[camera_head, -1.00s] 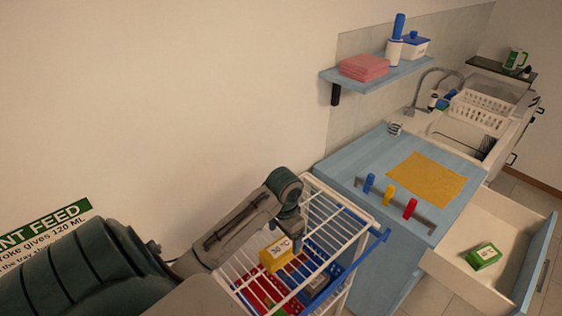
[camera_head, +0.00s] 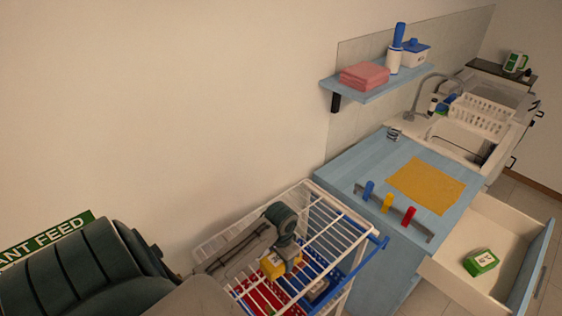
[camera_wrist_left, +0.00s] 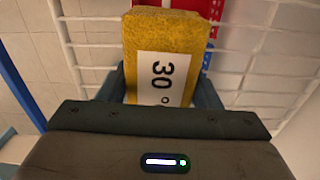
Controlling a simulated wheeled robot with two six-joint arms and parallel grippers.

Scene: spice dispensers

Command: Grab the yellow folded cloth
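The yellow folded cloth (camera_head: 273,265) with a white label lies on the white wire rack (camera_head: 355,236). In the left wrist view the cloth (camera_wrist_left: 150,35) fills the middle, its label reading 30°. My left gripper (camera_head: 289,254) is down at the cloth in the head view. In the left wrist view its fingers (camera_wrist_left: 160,88) stand on both sides of the cloth's near end, very close to its sides. The fingertips' contact with the cloth is hard to see. My right gripper is not in view.
Red and blue items lie lower in the rack, under the wires. A flat yellow mat (camera_head: 427,184) lies on the blue counter (camera_head: 360,160). Pink folded cloths (camera_head: 364,76) sit on the wall shelf. An open drawer (camera_head: 455,247) holds a green box (camera_head: 481,262).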

